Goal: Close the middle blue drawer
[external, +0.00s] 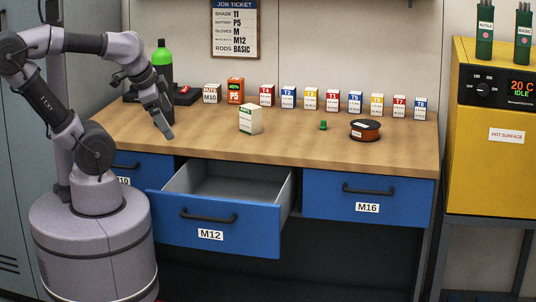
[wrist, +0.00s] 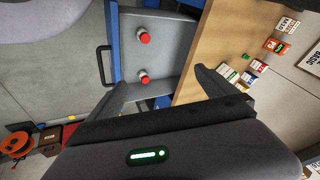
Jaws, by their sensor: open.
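The middle blue drawer (external: 245,232), labelled M12, is pulled out from the bench, with its grey inside showing. Its black bar handle (external: 208,215) is on the front face. In the wrist view the drawer's grey floor (wrist: 165,60) is seen from above, with its handle (wrist: 103,65) at the left. Two red-topped objects (wrist: 143,37) are inside the drawer in that view. My gripper (external: 166,128) is open and empty, above the bench's left part and behind the drawer front. Its fingers (wrist: 160,88) show apart in the wrist view, not touching the handle.
The wooden bench top (external: 320,150) carries a row of small labelled boxes (external: 332,100), a white-green box (external: 250,120) and a spool (external: 365,129). The right drawer M16 (external: 368,198) is shut. A yellow oven (external: 495,140) stands at the right. Floor in front of the drawer is mostly out of view.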

